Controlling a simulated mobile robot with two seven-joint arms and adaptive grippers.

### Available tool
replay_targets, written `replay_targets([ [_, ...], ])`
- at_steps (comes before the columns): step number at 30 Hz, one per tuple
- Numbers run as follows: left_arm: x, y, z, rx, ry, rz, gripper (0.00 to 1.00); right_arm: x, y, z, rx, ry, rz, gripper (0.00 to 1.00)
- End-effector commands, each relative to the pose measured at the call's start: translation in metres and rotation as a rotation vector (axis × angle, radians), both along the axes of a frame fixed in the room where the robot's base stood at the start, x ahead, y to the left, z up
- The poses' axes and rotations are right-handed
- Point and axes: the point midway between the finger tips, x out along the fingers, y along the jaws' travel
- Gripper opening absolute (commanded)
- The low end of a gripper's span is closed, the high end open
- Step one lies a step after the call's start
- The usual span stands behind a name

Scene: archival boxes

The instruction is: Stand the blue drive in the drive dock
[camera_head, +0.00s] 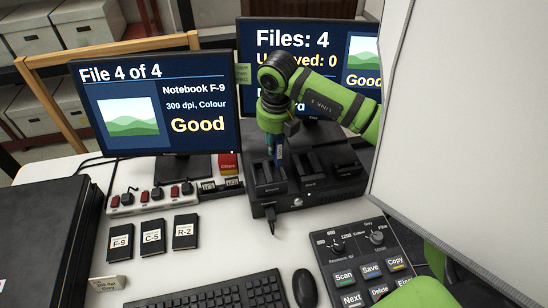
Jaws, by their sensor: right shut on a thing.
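The black drive dock (330,188) stands on the white desk below the right monitor, with dark slots on its top. My right gripper (275,146) points down over the left part of the dock. It is shut on the blue drive (280,154), of which only a narrow blue strip shows between and below the fingers. The drive looks upright. Its lower end is at the left slot, but I cannot tell whether it is inside the slot or just above it. My left gripper is not in view.
Two monitors, left (150,105) and right (300,28), stand behind. A power strip (150,197), small black notebooks (152,237), keyboard (215,292), mouse (305,287) and control panel (365,260) occupy the desk. A large pale panel (460,130) blocks the right side.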

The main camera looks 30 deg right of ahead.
Motion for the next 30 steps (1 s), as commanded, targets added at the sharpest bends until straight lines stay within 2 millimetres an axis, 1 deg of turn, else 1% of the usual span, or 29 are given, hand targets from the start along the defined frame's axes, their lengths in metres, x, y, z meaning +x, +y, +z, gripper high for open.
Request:
replay_targets([
  [2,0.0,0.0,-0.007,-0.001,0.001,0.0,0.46,0.001,-0.002,0.011,-0.001,-0.004,-0.001,0.0],
  [4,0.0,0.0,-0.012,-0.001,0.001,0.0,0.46,-0.001,-0.01,0.018,-0.004,-0.003,-0.005,0.0],
  [5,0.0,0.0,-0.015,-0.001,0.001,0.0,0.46,-0.002,-0.016,0.02,-0.004,-0.002,-0.006,0.0],
  [9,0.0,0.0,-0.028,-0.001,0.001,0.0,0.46,-0.011,-0.054,0.028,-0.006,-0.002,-0.007,0.0],
  [12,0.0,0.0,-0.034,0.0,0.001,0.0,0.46,-0.018,-0.075,0.032,-0.004,-0.001,-0.006,0.0],
  [15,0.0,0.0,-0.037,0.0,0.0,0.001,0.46,-0.022,-0.086,0.034,0.0,-0.002,-0.002,0.0],
  [20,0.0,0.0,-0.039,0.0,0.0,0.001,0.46,-0.023,-0.087,0.033,0.003,-0.001,0.001,0.0],
  [30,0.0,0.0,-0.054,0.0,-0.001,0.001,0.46,-0.023,-0.087,0.012,0.002,0.0,0.0,0.0],
])
